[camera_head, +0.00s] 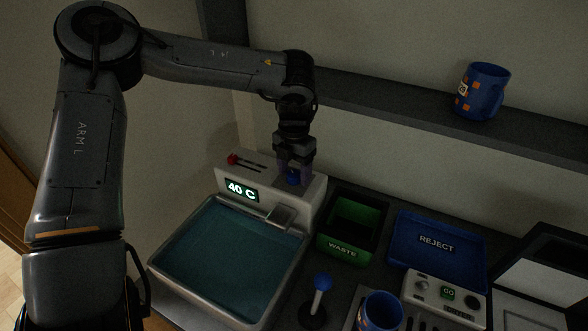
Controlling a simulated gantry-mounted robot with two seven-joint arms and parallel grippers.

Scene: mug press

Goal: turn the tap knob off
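The sink unit (163,268) stands at the left of the counter, with water in its basin. Its white back block carries a display reading "40 C" (241,190), a red slider (232,159) and a grey spout (281,216). The blue tap knob (293,179) is on top of the block, towards its right. My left gripper (295,172) points down right over the knob, its fingers at the knob and partly hiding it. I cannot tell whether the fingers are closed on it. My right gripper is not in view.
A green WASTE bin (342,249) and a blue REJECT tray (436,242) stand right of the sink. A blue-topped lever (322,283), a blue mug (380,312) and a GO panel (444,292) are in front. Another blue mug (483,90) stands on the shelf (400,110).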

